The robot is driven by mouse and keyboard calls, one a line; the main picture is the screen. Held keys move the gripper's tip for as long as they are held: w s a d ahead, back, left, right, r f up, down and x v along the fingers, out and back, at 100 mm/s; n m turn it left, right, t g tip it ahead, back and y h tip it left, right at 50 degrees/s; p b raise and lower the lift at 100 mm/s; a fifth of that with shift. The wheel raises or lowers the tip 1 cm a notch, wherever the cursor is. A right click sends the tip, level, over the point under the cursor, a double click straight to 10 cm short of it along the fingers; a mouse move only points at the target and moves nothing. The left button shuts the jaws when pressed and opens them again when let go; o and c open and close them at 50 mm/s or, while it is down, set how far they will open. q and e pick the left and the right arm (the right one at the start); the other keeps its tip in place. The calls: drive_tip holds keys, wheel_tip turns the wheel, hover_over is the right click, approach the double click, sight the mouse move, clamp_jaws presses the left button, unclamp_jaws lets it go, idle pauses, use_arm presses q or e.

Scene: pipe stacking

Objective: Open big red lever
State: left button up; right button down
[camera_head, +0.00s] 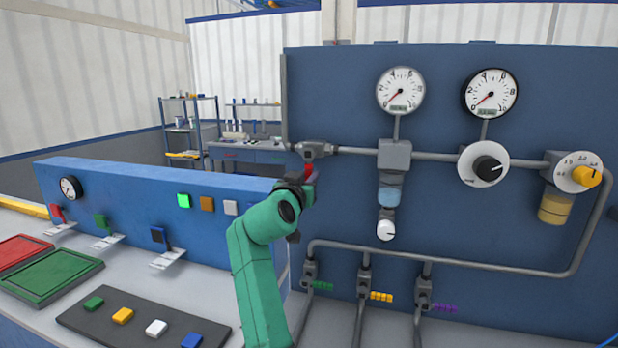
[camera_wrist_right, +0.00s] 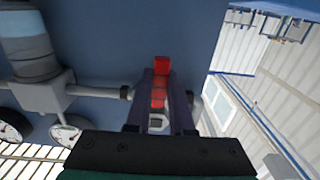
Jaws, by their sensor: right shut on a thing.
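The big red lever (camera_head: 309,172) sits on a valve (camera_head: 316,150) at the left end of the upper grey pipe on the blue panel. In the head view my right gripper (camera_head: 304,184) is at the lever and hides most of it. In the right wrist view the red lever (camera_wrist_right: 160,84) lies between the two dark fingers of my right gripper (camera_wrist_right: 161,90), which are shut on it. The lever's end shows just past the fingertips. My left gripper is in neither view.
Two gauges (camera_head: 400,91) and a yellow knob (camera_head: 586,176) are on the panel to the right. A lower pipe (camera_head: 430,258) has small valves with green, yellow and purple handles. A lower blue panel (camera_head: 130,200) with buttons and levers stands at the left. Coloured blocks (camera_head: 156,328) lie on a dark strip.

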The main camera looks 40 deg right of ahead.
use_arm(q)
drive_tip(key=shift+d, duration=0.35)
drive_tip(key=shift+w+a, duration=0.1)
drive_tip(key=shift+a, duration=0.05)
use_arm(e)
drive_tip(key=shift+d+r, duration=0.1)
idle(0.9)
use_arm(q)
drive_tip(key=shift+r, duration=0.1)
use_arm(e)
drive_tip(key=shift+s, duration=0.15)
use_arm(q)
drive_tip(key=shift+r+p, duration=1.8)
drive_tip(key=shift+p, duration=0.1)
use_arm(e)
drive_tip(key=shift+s+d+r+n, duration=0.2)
drive_tip(key=shift+s+d+n, duration=0.15)
drive_tip(key=shift+n, duration=0.8)
drive_tip(key=shift+s+d+r+n, duration=0.2)
drive_tip(key=shift+s+n, duration=0.25)
drive_tip(key=shift+n, duration=0.75)
drive_tip(key=shift+s+d+r+n, duration=0.15)
drive_tip(key=shift+s+d+n, duration=0.25)
drive_tip(key=shift+n, duration=0.75)
